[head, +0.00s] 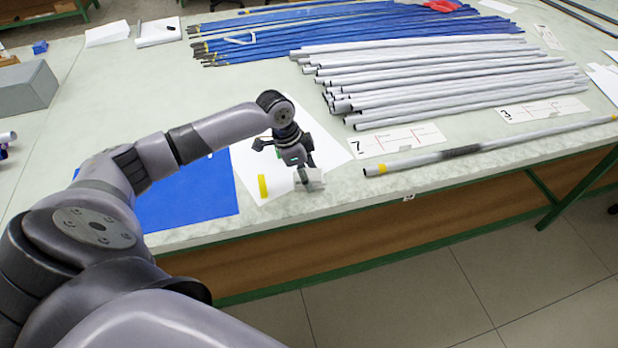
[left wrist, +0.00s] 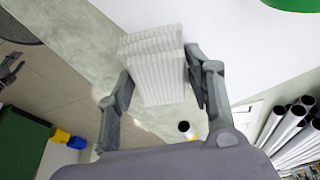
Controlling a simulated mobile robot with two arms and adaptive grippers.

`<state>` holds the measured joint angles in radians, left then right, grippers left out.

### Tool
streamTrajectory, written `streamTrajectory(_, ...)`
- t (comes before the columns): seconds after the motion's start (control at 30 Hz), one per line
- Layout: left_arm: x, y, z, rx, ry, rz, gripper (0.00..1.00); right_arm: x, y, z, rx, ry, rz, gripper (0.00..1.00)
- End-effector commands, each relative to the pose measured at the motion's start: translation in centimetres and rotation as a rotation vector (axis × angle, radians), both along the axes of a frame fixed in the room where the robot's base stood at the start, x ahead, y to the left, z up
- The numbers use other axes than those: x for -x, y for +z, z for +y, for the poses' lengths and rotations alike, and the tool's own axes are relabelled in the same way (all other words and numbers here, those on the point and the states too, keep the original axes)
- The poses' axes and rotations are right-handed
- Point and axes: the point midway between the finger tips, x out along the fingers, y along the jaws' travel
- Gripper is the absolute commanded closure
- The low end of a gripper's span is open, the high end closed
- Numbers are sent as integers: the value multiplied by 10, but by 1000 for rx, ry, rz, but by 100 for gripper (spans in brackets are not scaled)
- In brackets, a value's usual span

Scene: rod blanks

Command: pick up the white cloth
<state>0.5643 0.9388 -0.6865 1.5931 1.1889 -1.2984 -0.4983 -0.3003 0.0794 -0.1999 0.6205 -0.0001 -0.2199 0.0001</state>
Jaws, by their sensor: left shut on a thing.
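The white cloth (left wrist: 155,65) is a folded, ribbed stack. My left gripper (left wrist: 160,78) is shut on it in the left wrist view, with one finger on each side. In the head view the left gripper (head: 304,174) points down near the table's front edge, and the cloth (head: 316,181) shows small and pale at its fingertips. I cannot tell whether the cloth touches the table. A dark grey gripper-like part (left wrist: 10,70) at the left edge of the left wrist view may be my right gripper; it is too small to tell its state.
A white sheet (head: 258,172) with a yellow strip (head: 263,187) and a blue sheet (head: 190,198) lie on the table (head: 330,208). One grey rod (head: 480,148) lies along the front right. Grey rods (head: 440,85) and blue rods (head: 340,32) lie behind. A grey block (head: 25,88) stands at left.

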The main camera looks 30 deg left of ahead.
Motion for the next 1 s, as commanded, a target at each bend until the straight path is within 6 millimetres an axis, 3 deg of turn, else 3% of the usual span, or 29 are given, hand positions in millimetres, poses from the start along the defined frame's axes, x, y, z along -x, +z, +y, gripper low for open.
streamTrajectory(0.37,0,2,0,0,0,-1,79,0,0,0,0,0,0,60)
streamTrajectory(0.57,-1,20,0,0,0,-4,79,0,-1,0,0,0,0,60)
streamTrajectory(0.77,-1,64,1,-1,-1,-8,79,0,-3,0,0,0,1,60)
streamTrajectory(1.0,-2,135,0,1,1,-7,79,0,-5,0,0,0,1,60)
